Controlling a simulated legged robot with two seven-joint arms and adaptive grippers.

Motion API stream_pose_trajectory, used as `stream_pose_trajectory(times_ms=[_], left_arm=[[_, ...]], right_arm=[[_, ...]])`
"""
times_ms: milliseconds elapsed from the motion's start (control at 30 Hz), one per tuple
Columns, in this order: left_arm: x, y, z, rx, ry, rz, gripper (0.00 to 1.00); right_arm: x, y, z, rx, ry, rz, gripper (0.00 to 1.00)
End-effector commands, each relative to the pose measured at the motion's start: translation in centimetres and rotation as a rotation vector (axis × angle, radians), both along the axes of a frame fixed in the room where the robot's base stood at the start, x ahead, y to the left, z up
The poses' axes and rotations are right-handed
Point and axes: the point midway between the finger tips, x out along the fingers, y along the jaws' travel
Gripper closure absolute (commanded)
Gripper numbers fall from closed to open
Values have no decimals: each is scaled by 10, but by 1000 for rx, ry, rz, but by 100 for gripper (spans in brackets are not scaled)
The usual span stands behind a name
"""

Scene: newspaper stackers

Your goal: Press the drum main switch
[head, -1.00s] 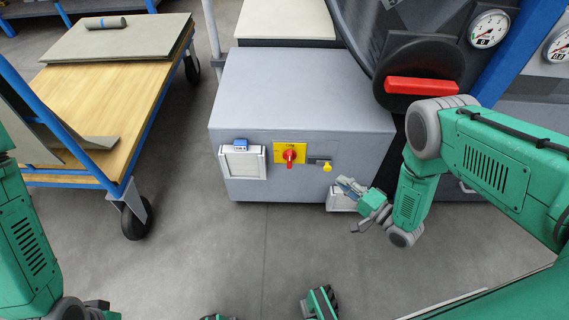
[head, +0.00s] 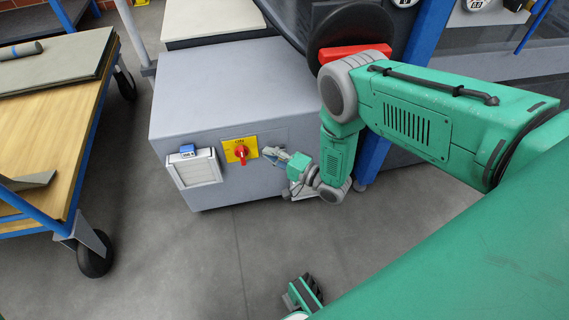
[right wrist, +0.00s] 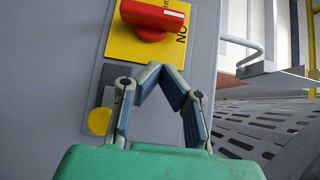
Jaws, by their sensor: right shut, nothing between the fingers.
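The drum main switch appears to be the red rotary knob on a yellow plate (head: 240,151), on the front of the grey cabinet. It also shows at the top of the right wrist view (right wrist: 150,18). My right gripper (head: 268,152) is just right of the plate in the head view, close to the cabinet front. In the right wrist view its fingertips (right wrist: 160,75) are together, empty, and appear just below the yellow plate. A round yellow button (right wrist: 99,121) is left of the fingers there; in the head view the gripper hides it.
The grey cabinet (head: 215,95) has a white vented box (head: 195,168) left of the switch. A wooden-topped cart (head: 45,120) with blue rails stands at left. A large dark drum with a red handle (head: 350,53) is above right. Floor in front is clear.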

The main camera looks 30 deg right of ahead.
Motion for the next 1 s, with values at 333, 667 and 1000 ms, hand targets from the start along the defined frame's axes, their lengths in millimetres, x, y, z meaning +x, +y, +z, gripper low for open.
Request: stream_pose_trajectory(times_ms=[333, 667, 1000], left_arm=[[0, 1, -16, 1, 0, 1, 100], [0, 0, -16, 0, 0, 1, 100], [0, 0, -3, 1, 0, 1, 100]], right_arm=[[16, 39, -1, 2, 0, 1, 100], [17, 41, 0, 2, 0, 0, 100], [9, 42, 5, -80, 24, 0, 100]])
